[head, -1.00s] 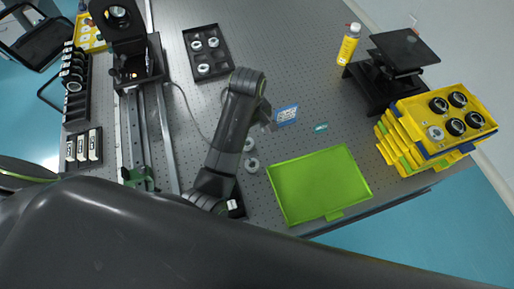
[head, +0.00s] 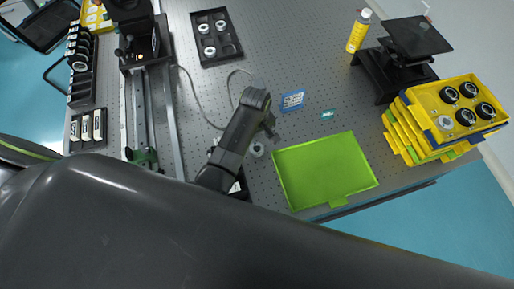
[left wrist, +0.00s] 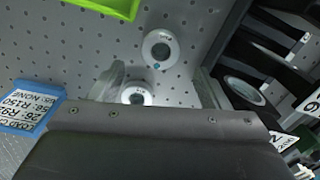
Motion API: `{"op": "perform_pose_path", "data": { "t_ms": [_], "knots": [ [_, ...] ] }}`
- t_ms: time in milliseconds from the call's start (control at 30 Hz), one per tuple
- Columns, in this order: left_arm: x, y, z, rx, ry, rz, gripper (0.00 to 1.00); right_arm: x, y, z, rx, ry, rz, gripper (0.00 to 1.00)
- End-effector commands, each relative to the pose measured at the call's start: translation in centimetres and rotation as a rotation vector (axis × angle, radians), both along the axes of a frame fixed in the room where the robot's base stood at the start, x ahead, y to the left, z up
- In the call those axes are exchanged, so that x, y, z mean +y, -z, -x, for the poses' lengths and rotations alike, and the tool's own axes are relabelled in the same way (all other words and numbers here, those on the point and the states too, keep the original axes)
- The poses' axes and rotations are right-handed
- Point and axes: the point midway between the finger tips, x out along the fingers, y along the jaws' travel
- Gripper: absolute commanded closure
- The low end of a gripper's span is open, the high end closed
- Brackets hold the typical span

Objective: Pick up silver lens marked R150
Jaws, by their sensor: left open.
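Two silver ring lenses lie on the perforated table. In the left wrist view one lens (left wrist: 160,48) lies beyond my fingertips, with a small mark too small to read. The other lens (left wrist: 135,93) shows between the fingers, partly hidden by the gripper body. In the head view one silver lens (head: 257,150) shows just below my left gripper (head: 267,127); the other is hidden by the arm. My left gripper (left wrist: 160,85) is open and empty, pointing down above the table. I cannot tell which lens is marked R150. My right gripper is not in view.
A blue-framed label card (head: 292,101) and a green tray (head: 325,170) lie right of the gripper. A black holder (left wrist: 275,65) with a lens stands close by in the wrist view. Stacked yellow trays (head: 420,130) stand at right, a black lens tray (head: 216,37) at the back.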

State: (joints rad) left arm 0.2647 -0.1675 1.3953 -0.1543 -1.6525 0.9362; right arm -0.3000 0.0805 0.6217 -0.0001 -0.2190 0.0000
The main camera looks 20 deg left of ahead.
Motion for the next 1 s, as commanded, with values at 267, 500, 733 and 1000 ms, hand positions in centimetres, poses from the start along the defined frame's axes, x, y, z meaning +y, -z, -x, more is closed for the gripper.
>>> {"op": "perform_pose_path", "data": {
  "t_ms": [267,500,733,1000],
  "knots": [
    [-0.2,3.2,0.3,0.004,0.0,-0.001,0.3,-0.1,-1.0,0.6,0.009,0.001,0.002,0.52],
    [-0.2,4.6,0.3,0.001,-0.001,0.0,0.3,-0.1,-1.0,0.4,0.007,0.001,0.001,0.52],
    [-0.2,4.6,0.3,0.001,-0.001,0.001,0.33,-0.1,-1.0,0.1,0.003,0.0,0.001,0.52],
    [-0.2,4.6,0.3,0.001,-0.001,0.0,0.68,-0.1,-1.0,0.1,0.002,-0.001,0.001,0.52]
  ]
}}
